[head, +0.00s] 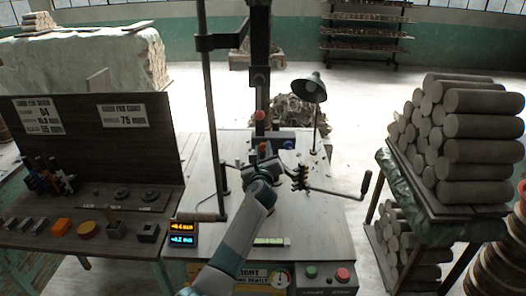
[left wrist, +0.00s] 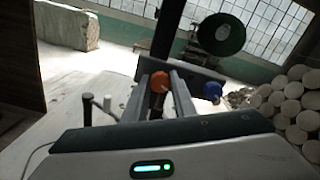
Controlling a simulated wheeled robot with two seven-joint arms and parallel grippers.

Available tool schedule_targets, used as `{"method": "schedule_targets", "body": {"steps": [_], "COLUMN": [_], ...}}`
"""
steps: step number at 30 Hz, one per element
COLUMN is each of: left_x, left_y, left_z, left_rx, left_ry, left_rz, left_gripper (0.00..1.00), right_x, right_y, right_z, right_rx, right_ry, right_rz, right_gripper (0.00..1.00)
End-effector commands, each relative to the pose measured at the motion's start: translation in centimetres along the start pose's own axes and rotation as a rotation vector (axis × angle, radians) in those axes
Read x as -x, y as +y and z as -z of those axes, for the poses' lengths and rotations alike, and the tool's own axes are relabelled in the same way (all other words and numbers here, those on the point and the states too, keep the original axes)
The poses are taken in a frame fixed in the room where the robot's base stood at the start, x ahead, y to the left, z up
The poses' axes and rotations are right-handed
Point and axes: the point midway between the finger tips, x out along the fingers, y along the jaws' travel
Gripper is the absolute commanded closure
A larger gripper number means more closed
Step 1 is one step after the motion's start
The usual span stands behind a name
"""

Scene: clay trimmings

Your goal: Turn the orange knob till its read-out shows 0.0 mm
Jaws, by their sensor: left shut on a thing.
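The orange knob (head: 262,146) is on the dark upright machine above the bench. In the left wrist view the orange knob (left wrist: 159,82) sits between the fingers. My left gripper (head: 264,159) reaches up from the bottom and is shut on it; the fingers (left wrist: 167,92) hide its sides. A two-line read-out (head: 183,232) stands at the front left of the bench. Its upper orange line looks like -0.4 mm, and its lower blue line looks like +0.2 mm; the digits are small. My right gripper is in neither view.
A blue knob (left wrist: 212,90) is just right of the orange one. A crank handle (head: 367,183) sticks out to the right. A lamp (head: 312,88) stands behind. Clay logs (head: 470,130) are stacked at right, and a tool board (head: 90,130) stands at left.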

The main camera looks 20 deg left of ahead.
Motion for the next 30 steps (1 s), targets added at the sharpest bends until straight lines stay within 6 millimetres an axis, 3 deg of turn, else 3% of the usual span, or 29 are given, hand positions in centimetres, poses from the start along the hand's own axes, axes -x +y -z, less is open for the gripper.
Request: {"method": "schedule_targets", "body": {"steps": [11, 30], "left_x": [0.0, 0.0], "left_y": [0.2, 0.3], "left_z": [0.2, 0.5], "left_rx": [0.240, 0.845], "left_ry": [0.000, 0.001], "left_rz": [0.001, -0.001], "left_gripper": [0.98, 0.98], "right_x": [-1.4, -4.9], "right_y": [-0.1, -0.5], "right_z": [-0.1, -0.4], "right_rx": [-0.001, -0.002], "right_ry": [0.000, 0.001], "right_rz": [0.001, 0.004], "right_gripper": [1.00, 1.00]}}
